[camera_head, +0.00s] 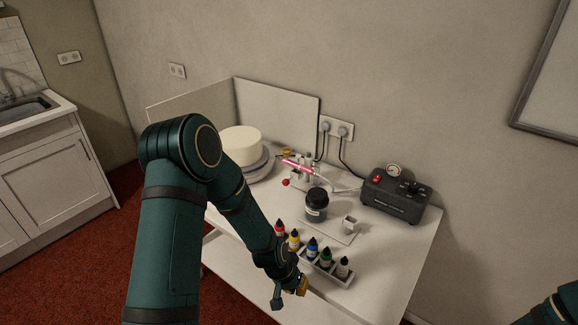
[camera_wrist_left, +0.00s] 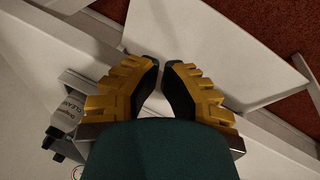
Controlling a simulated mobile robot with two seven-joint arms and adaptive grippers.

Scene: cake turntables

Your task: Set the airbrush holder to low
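The airbrush holder (camera_head: 308,172) stands on the white table behind the dark jar, and its setting is too small to read. A pink airbrush (camera_head: 297,165) rests at the holder. A small red ball or knob (camera_head: 285,183) shows at its left. My left gripper (camera_head: 291,293) is at the table's front edge, well short of the holder and in front of the bottle row. In the left wrist view my left gripper (camera_wrist_left: 161,66) has yellow-backed fingers a small gap apart, with nothing between them. My right gripper is out of view; only part of that arm shows at bottom right.
Several colour bottles (camera_head: 312,248) stand in a row near the front edge. A dark jar (camera_head: 316,204) and small white cup (camera_head: 350,223) stand behind them. A black compressor (camera_head: 396,195) is at right. A white cake (camera_head: 240,145) on a turntable (camera_head: 262,166) is at left.

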